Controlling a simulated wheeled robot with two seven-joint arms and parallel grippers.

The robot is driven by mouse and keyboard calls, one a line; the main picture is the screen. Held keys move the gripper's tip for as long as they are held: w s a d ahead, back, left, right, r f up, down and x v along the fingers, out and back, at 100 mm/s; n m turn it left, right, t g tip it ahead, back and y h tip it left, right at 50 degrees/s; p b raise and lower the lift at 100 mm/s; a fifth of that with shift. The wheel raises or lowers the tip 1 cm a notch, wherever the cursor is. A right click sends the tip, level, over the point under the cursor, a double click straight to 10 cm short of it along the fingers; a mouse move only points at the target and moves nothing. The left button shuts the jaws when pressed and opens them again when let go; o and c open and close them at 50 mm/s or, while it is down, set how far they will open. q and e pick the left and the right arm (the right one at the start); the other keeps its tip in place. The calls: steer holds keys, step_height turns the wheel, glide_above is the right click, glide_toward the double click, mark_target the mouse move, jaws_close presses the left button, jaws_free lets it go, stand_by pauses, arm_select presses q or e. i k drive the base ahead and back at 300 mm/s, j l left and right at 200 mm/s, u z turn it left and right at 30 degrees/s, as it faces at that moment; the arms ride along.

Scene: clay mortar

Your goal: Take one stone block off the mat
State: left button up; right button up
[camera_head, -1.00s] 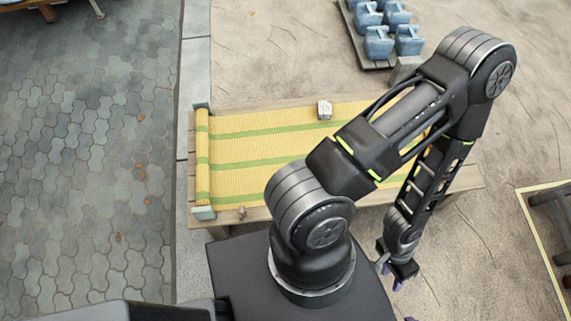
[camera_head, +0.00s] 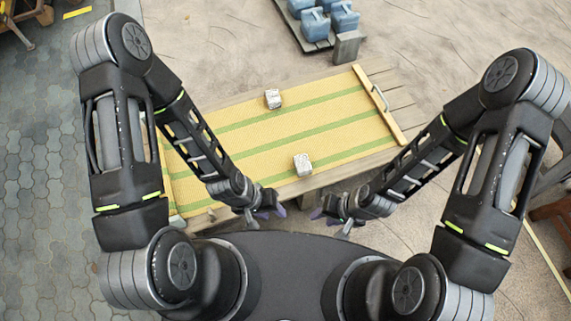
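A yellow mat (camera_head: 240,141) with green stripes lies on a wooden table. One small pale stone block (camera_head: 272,98) sits near the mat's far edge. A second stone block (camera_head: 303,164) sits near its front edge. My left gripper (camera_head: 268,214) is in front of the table's near edge, below and left of the nearer block, with its purple fingertips apart and nothing between them. My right gripper (camera_head: 326,217) is to its right, also in front of the table, apparently open and empty. Both are apart from the blocks. My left arm hides part of the mat's left side.
A wooden bar with a metal handle (camera_head: 380,97) lies along the mat's right end. Blue containers (camera_head: 316,22) stand on a pallet behind the table, with a grey block (camera_head: 346,47) beside it. Brown wooden furniture (camera_head: 550,215) stands at the right. The mat's middle is clear.

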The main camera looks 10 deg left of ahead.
mark_target(302, 167)
steer(key=l+u, duration=0.25)
steer(key=l, duration=2.3)
